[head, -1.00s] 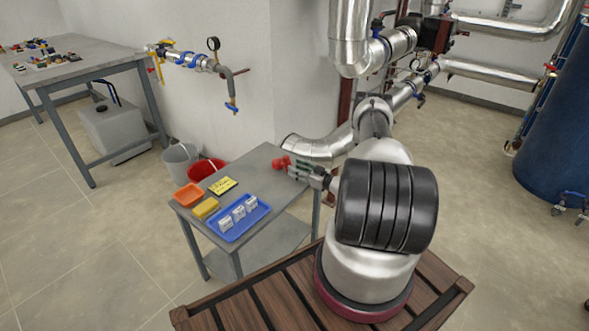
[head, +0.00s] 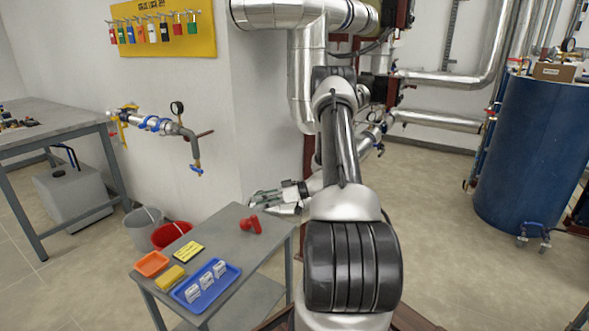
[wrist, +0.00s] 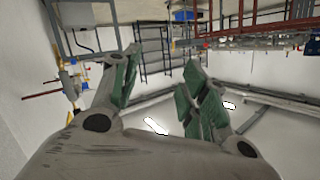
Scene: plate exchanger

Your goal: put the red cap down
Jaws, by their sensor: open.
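The red cap (head: 251,225) sits on the grey side table (head: 228,237), near its back right corner. My gripper (head: 252,199) is above and behind the cap in the head view, apart from it and pointing left. In the wrist view my gripper (wrist: 160,85) has its green-padded fingers spread, with nothing between them. The cap does not show in the wrist view.
The table also holds a blue tray (head: 178,294) with white boxes, a yellow sponge (head: 171,278), an orange dish (head: 152,263) and a yellow card (head: 188,251). A red bucket (head: 170,236) stands behind. A wall pipe (head: 180,130) ends left of my arm.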

